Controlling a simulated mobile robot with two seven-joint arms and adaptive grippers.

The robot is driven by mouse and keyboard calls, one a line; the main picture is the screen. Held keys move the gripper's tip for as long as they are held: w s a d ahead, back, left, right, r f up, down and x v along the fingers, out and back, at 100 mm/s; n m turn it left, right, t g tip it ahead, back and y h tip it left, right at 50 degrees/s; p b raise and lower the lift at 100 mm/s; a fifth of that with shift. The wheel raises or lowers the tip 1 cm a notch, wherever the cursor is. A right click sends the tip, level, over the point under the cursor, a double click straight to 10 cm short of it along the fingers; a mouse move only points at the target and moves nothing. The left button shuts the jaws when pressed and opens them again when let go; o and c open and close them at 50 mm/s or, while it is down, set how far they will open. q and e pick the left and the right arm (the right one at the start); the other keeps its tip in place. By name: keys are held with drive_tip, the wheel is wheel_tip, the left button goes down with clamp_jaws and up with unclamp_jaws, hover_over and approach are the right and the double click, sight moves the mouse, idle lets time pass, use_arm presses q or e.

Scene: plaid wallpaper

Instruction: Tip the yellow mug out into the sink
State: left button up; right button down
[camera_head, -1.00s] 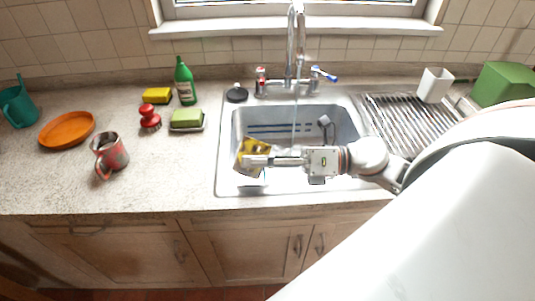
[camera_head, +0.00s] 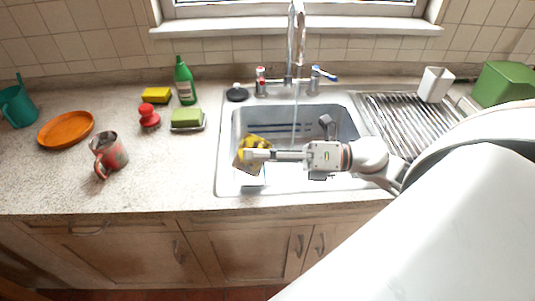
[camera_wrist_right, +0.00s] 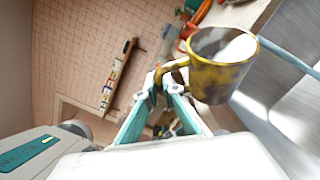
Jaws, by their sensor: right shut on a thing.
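The yellow mug (camera_head: 251,164), with dark patches, is tilted over the left part of the metal sink (camera_head: 227,179). My right gripper (camera_head: 259,155) is shut on it and partly covers it from the right. In the right wrist view the right gripper (camera_wrist_right: 160,88) grips the handle of the mug (camera_wrist_right: 222,80). Its mouth shows a dark and whitish inside; I cannot tell whether liquid is left in it. My left gripper is not in view.
The tap (camera_head: 292,45) stands behind the sink, with a thin stream below its spout. A red mug (camera_head: 110,155), orange plate (camera_head: 66,130), green bottle (camera_head: 185,84) and green sponge (camera_head: 187,116) are on the left counter. A drying rack (camera_head: 405,120) lies right of the sink.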

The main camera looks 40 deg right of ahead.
drive_tip(key=shift+w+d+m+t+b, duration=0.15)
drive_tip(key=shift+d+m+t+b, duration=0.25)
drive_tip(key=shift+m+b, duration=0.2)
idle(0.4)
drive_tip(key=shift+w+d+r+m+t+y, duration=0.25)
drive_tip(key=shift+d+r+m+t+y, duration=0.15)
drive_tip(key=shift+d+r+m+y, duration=0.3)
idle(0.6)
drive_tip(key=shift+w+d+f+m+t+b, duration=0.2)
drive_tip(key=shift+w+d+m+b, duration=0.1)
drive_tip(key=shift+d+m, duration=0.2)
drive_tip(key=shift+w+d+f+m+t+b, duration=0.15)
drive_tip(key=shift+w+d+m+t+b, duration=0.1)
drive_tip(key=shift+d+m, duration=0.25)
drive_tip(key=shift+w+d+r+m+t, duration=0.2)
drive_tip(key=shift+d+m+t, duration=0.1)
drive_tip(key=shift+m, duration=0.15)
drive_tip(key=shift+w+d+r+m+t, duration=0.15)
drive_tip(key=shift+d+m+t, duration=0.15)
drive_tip(key=shift+m, duration=0.15)
idle(0.4)
drive_tip(key=shift+f+m, duration=0.1)
drive_tip(key=shift+m, duration=0.2)
